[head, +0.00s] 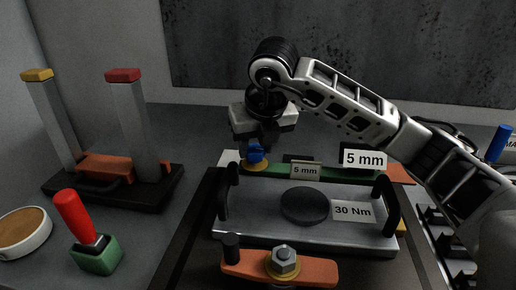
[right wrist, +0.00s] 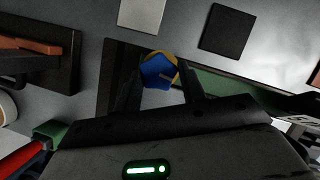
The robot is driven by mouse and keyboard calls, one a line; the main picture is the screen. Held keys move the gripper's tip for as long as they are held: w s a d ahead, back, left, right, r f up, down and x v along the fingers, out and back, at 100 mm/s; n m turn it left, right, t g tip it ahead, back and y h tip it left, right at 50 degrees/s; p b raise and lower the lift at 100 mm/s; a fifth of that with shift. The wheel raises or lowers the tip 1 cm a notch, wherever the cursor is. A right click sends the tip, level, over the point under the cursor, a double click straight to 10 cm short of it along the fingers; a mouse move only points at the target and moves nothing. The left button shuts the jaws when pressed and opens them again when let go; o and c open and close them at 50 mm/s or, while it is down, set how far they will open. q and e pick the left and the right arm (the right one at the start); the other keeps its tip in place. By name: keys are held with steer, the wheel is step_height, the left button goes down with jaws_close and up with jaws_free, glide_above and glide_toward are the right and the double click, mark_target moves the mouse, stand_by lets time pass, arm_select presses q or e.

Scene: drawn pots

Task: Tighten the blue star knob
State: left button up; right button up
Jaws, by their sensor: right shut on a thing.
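The blue star knob (head: 256,153) sits on a yellow collar (head: 257,167) at the left end of a green bar (head: 318,172), behind the silver plate. My right gripper (head: 259,146) comes down over it from above, with its fingers at the knob. In the right wrist view the knob (right wrist: 158,72) lies between the two dark fingers (right wrist: 162,90), with a yellow edge behind it. The right gripper is shut on the knob. My left gripper is not in view.
The silver plate (head: 262,215) has black handles and a "30 Nm" label. An orange bar with a hex nut (head: 284,262) lies in front. At left are a red-handled tool (head: 72,213) in a green block, a round dish (head: 22,232) and a stand with two posts (head: 127,130).

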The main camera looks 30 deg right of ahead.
steer(key=shift+a+m+h+b, duration=0.15)
steer(key=shift+m+h+b, duration=0.3)
steer(key=shift+m, duration=1.05)
steer(key=shift+g, duration=0.3)
steer(key=o, duration=1)
steer(key=shift+c, duration=0.2)
steer(key=p+v, duration=0.3)
steer(key=v, duration=1.3)
steer(key=shift+a, duration=0.2)
steer(key=shift+f, duration=0.1)
